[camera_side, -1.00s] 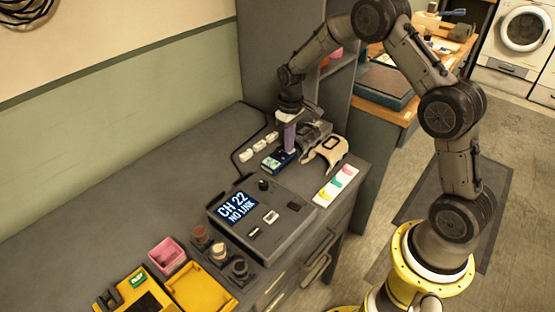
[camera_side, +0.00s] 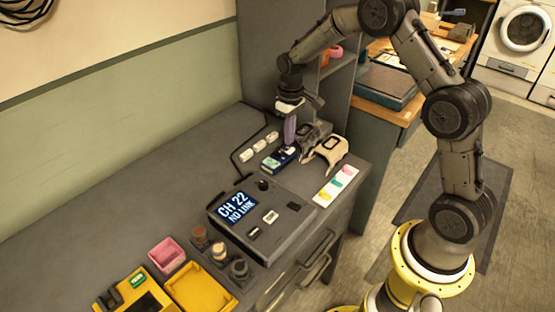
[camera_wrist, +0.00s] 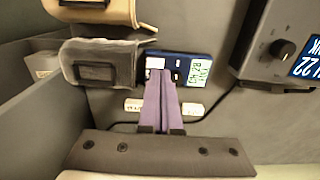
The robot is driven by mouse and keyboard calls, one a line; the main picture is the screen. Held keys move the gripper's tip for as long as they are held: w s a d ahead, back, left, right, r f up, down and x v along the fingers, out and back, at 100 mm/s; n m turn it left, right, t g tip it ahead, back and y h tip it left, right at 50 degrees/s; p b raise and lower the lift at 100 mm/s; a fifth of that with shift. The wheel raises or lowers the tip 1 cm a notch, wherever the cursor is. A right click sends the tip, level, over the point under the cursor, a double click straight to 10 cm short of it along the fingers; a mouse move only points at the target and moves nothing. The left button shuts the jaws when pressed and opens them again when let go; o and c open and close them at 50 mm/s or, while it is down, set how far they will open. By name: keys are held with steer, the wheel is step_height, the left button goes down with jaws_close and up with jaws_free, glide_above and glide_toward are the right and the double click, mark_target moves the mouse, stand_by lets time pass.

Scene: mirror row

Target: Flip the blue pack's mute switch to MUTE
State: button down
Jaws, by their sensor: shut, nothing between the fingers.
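The blue pack (camera_side: 279,160) lies on the grey bench beside a dark grey holster; it also shows in the wrist view (camera_wrist: 185,57). Its small lit screen (camera_wrist: 198,74) faces up, with lettering too small to read surely. A white patch and small pale marks show on its top; which one is the mute switch, and its position, I cannot tell. My gripper (camera_side: 289,143) has purple fingers, pressed together and empty. Its tips (camera_wrist: 161,74) are over the pack's white-patch end and hide part of it. Contact is unclear, but they look slightly above it.
A grey holster (camera_wrist: 100,62) and a tan one (camera_side: 328,153) stand close beside the pack. A console (camera_side: 262,222) reading "CH 22 NO LINK" is in front. White blocks (camera_side: 260,146) lie behind the pack; a coloured-label strip (camera_side: 336,186) lies near the bench edge.

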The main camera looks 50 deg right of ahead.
steer(key=shift+r, duration=1.85)
step_height(320, 180, up, 4)
steer(key=f, duration=0.1)
step_height(320, 180, up, 8)
steer(key=t, duration=0.2)
glide_above(289, 152)
steer(key=s+a, duration=0.1)
steer(key=a, duration=0.2)
steer(key=s+a+r+n+t, duration=0.1)
steer(key=s+a+r+t, duration=0.15)
steer(key=s+r, duration=0.6)
steer(key=s+a+r+t, duration=0.1)
steer(key=s+a+r, duration=0.2)
steer(key=s, duration=0.7)
steer(key=s+a+f+m, duration=0.1)
steer(key=s+f, duration=0.5)
steer(key=s, duration=0.4)
steer(key=shift+a+f, duration=0.15)
steer(key=shift+f, duration=0.1)
